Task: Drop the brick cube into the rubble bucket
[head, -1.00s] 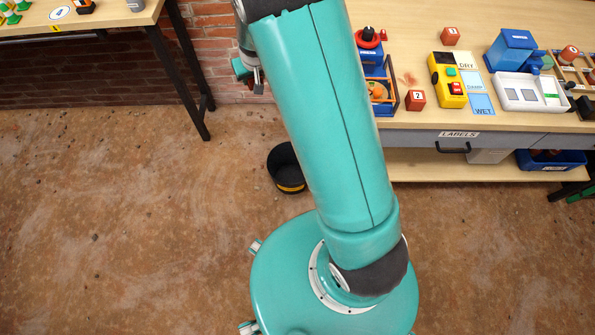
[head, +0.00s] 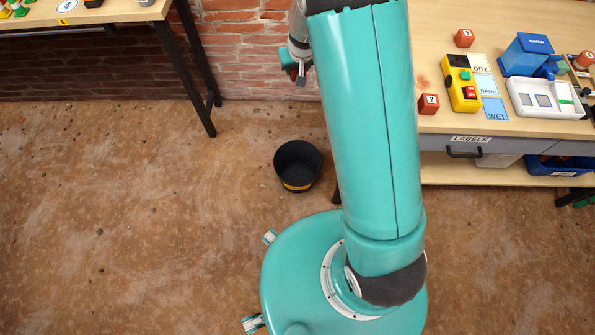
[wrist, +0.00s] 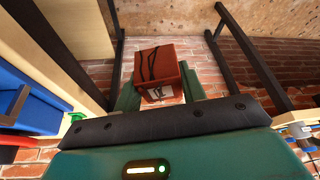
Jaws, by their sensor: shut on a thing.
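A brick-red cube (wrist: 160,70) with dark lines on one face and a white label is between the green fingers of my gripper (wrist: 160,84) in the wrist view. My gripper is shut on it. In the head view the arm's far end and the wrist housing are partly hidden behind my own arm link, and the held cube does not show. The rubble bucket (head: 298,166) is black with a yellow band and stands on the floor. It looks empty. My gripper is above floor level, away from the bucket.
Two more red cubes, numbered 2 (head: 429,104) and 3 (head: 464,38), sit on the workbench (head: 440,122) at the right. A yellow meter (head: 461,84) and a white tray (head: 546,98) are there too. Another table (head: 130,14) stands at the upper left. The floor around the bucket is clear.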

